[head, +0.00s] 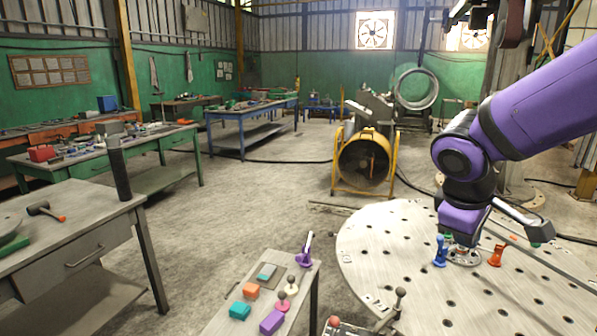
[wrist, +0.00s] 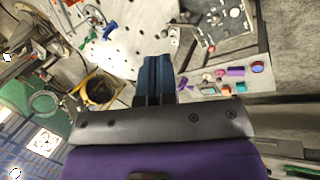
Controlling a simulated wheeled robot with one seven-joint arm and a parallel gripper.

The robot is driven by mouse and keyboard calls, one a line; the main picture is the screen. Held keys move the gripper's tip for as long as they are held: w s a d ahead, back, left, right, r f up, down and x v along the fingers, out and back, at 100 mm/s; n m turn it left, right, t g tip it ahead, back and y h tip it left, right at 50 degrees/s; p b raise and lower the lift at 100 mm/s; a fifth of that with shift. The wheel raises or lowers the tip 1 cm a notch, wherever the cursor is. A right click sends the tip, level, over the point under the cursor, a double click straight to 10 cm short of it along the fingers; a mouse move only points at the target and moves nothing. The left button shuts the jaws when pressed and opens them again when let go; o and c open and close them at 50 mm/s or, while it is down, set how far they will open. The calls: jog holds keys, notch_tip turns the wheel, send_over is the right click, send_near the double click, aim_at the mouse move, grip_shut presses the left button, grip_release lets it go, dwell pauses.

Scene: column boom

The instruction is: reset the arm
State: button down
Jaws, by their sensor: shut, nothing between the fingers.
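My gripper (wrist: 157,62) shows in the wrist view as two dark blue fingers pressed together, with nothing between them. In the head view my purple arm reaches in from the upper right and bends down over the round perforated table (head: 390,235). I cannot make out the fingers there. A blue clamp-like piece (head: 440,252) and an orange one (head: 497,256) stand on the table close below my arm's lower end. The blue piece also shows in the wrist view (wrist: 109,30). I cannot tell the exact gap between my arm and these pieces.
A small bench (head: 230,318) with several coloured blocks and knobs stands left of the round table. A yellow drum fan (head: 365,160) stands behind it. The floor between the benches is clear.

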jog(key=s+d+r+m+t+y, duration=0.1)
jog(key=s+r+m+y, duration=0.1)
jog(key=s, duration=0.4)
jog(key=s+d+r+m+t+y, duration=0.1)
jog(key=s+r+m+y, duration=0.1)
jog(key=s+r+m, duration=0.3)
jog(key=shift+s+d+r+m+t, duration=0.15)
jog(key=shift+s+r+m+t, duration=0.25)
jog(key=shift+s, duration=0.8)
jog(key=shift+f, duration=0.1)
